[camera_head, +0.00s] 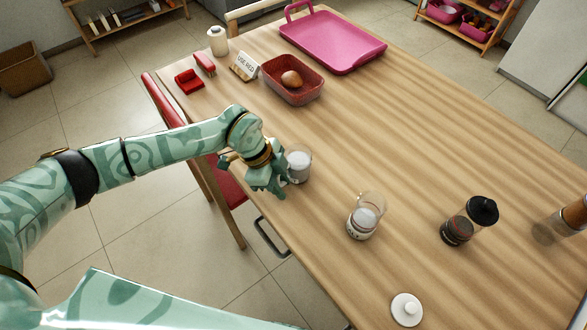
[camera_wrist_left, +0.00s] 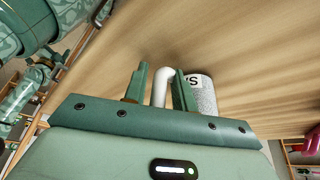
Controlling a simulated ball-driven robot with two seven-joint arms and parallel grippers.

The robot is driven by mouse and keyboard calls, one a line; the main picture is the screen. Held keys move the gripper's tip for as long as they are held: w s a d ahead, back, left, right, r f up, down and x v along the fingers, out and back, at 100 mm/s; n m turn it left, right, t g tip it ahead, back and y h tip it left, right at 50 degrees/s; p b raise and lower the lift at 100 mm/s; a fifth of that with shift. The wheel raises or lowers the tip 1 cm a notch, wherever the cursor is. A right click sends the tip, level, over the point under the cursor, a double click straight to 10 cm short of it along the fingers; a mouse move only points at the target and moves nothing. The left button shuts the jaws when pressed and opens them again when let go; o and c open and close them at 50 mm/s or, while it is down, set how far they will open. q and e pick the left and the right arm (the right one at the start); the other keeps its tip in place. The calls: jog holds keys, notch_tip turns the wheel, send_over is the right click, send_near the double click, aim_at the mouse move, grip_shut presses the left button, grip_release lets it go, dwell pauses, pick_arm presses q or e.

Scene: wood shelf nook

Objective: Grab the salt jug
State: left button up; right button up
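A clear glass jug (camera_head: 299,161) with white, grainy contents stands near the table's left edge. My left gripper (camera_head: 279,187) is right beside it, partly covering its near left side. In the left wrist view, my left gripper (camera_wrist_left: 160,85) is open, with the pale jug handle (camera_wrist_left: 163,86) showing between its two fingers. The jug body (camera_wrist_left: 204,98) has a partly hidden dark-lettered label there. A second glass jug (camera_head: 363,217) with white contents and a label stands further right, apart from the gripper. I cannot read either label in full. My right gripper is not in view.
A black-lidded jar (camera_head: 459,229) and a wood-topped jar (camera_head: 556,223) stand to the right. A white lid (camera_head: 407,309) lies at the front edge. A red basket (camera_head: 291,92) and pink tray (camera_head: 331,43) are at the back. The right middle of the wooden table (camera_head: 440,130) is clear.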

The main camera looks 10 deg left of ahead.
pick_arm(q)
jog(key=shift+r, duration=0.1)
grip_shut()
jog(key=shift+r, duration=0.15)
